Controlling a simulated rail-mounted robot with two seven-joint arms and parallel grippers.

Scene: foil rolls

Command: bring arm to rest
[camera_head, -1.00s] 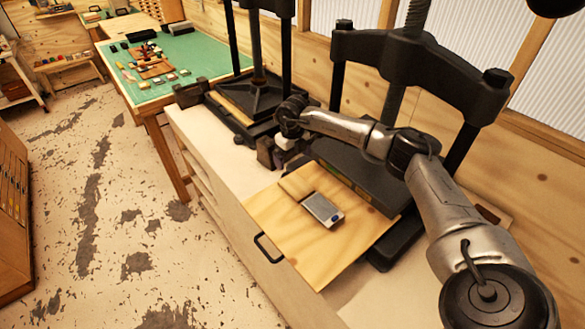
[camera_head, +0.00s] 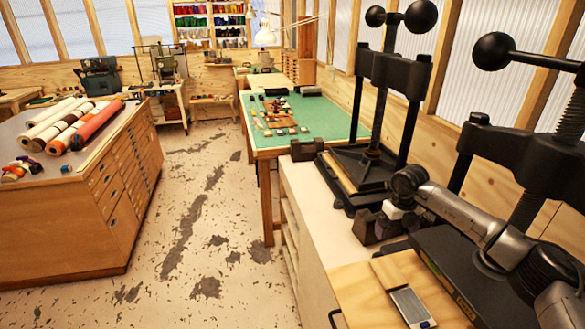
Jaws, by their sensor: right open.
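My right arm (camera_head: 465,215) comes in from the lower right and reaches over the bench beside the black presses. My right gripper (camera_head: 374,226) hangs low at the end of this arm, between the two presses near the bench's front side. It is open, and I see nothing held in it. My left arm and left gripper are not in view.
A black press (camera_head: 373,165) stands beyond the gripper, another press (camera_head: 530,150) to the right. A wooden board (camera_head: 365,300) bears a small grey device (camera_head: 411,307). Several rolls (camera_head: 85,128) lie on a drawer cabinet (camera_head: 75,225) at left. The floor between is clear.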

